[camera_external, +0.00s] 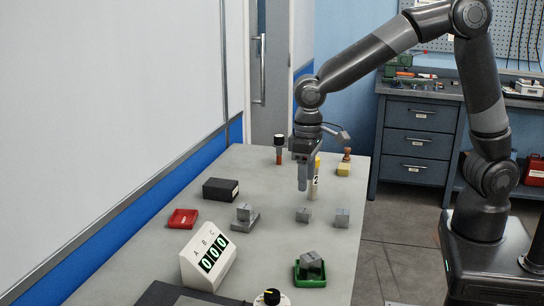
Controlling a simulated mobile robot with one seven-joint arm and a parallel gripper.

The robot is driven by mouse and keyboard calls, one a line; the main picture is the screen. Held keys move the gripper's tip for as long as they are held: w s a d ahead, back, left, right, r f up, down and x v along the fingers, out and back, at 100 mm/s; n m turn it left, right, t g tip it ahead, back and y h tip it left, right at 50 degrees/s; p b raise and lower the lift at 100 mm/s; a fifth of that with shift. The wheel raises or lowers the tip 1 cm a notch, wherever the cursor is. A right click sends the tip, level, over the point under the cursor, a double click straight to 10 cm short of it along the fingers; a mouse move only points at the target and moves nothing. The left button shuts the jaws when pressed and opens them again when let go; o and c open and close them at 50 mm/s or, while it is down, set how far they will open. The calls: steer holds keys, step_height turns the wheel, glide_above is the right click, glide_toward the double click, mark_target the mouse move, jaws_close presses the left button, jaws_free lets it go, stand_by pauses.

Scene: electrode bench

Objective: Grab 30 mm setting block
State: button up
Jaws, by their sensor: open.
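Several small grey blocks are on the bench; I cannot read their sizes, so I cannot tell which is the 30 mm one. A third (244,212) is on a grey base at the left, and a larger one (311,260) is on a green tray (310,281) at the front. My gripper (302,188) points down, open and apparently empty, with the fingertips small in view.
A pale post marked 2 (314,182) stands close behind my gripper. A black box (220,189), a red tray (182,219) and a white ABC display (208,256) are at the left.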

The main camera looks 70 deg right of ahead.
glide_above(304, 210)
steer(key=f, duration=0.3)
steer(key=a+f, duration=0.1)
steer(key=shift+s+f, duration=0.25)
steer(key=shift+w+d+f, duration=0.1)
steer(key=shift+d+f, duration=0.05)
steer(key=shift+f, duration=0.7)
steer(key=shift+w+d+f, duration=0.1)
steer(key=shift+d+f, duration=0.05)
steer(key=shift+f, duration=0.75)
steer(key=shift+d+f, duration=0.15)
steer(key=shift+f, duration=0.7)
steer(key=shift+c, duration=0.5)
jaws_close()
